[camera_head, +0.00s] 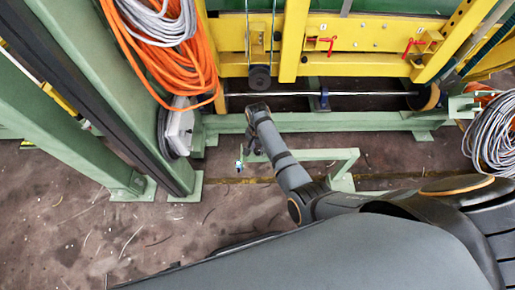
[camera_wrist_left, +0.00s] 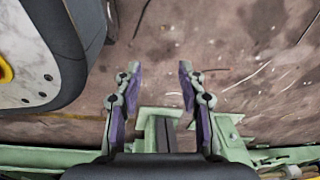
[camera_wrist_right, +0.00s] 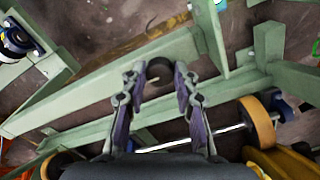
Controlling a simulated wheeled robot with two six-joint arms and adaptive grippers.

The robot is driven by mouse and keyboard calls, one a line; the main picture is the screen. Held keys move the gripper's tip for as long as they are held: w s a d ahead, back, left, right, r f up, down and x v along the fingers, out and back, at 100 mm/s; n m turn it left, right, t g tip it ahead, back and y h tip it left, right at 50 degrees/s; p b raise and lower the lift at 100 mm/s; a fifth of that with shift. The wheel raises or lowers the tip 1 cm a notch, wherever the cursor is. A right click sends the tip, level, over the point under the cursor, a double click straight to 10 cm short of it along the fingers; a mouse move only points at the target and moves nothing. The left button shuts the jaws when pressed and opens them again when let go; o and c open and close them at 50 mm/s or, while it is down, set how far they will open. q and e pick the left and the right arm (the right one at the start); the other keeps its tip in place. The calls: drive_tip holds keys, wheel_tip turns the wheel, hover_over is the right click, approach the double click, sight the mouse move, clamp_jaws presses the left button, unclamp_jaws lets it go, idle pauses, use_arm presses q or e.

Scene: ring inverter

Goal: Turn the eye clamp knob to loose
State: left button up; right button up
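I cannot tell for certain which part is the eye clamp knob. In the right wrist view a dark round part (camera_wrist_right: 159,72) shows between the fingertips of my right gripper (camera_wrist_right: 159,82). The gripper is open, and I cannot tell whether it touches that part. In the head view my right gripper (camera_head: 253,150) is small and dark, below the green beam. A blue clamp-like part (camera_head: 320,100) sits on the metal shaft (camera_head: 370,94). My left gripper (camera_wrist_left: 158,85) is open and empty above the floor in the left wrist view; it is not seen in the head view.
A yellow frame (camera_head: 350,68) with red handles stands at the back. Green posts (camera_head: 120,60) rise at the left, and a low green bracket (camera_head: 325,154) stands near my right arm. Orange cable (camera_head: 160,70) hangs at the left. Bare floor (camera_head: 90,240) lies lower left.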

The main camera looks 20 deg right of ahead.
clamp_jaws()
drive_tip(key=shift+r, duration=0.1)
use_arm(q)
drive_tip(key=s+p, duration=0.5)
drive_tip(key=s, duration=0.3)
use_arm(e)
drive_tip(key=n, duration=0.4)
drive_tip(key=shift+r, duration=0.15)
drive_tip(key=shift+n+p, duration=0.5)
drive_tip(key=shift+n, duration=0.6)
drive_tip(key=n+p, duration=0.1)
drive_tip(key=n, duration=0.1)
drive_tip(key=shift+n, duration=0.4)
drive_tip(key=n+p, duration=0.1)
drive_tip(key=n, duration=0.3)
drive_tip(key=shift+n+p, duration=0.3)
drive_tip(key=shift+p, duration=0.05)
drive_tip(key=n+p, duration=0.1)
drive_tip(key=n, duration=0.4)
drive_tip(key=shift+f, duration=0.2)
use_arm(q)
wheel_tip(320, 180, up, 6)
use_arm(e)
drive_tip(key=n, duration=0.5)
use_arm(q)
drive_tip(key=shift+w+r, duration=0.1)
use_arm(e)
drive_tip(key=shift+n, duration=0.3)
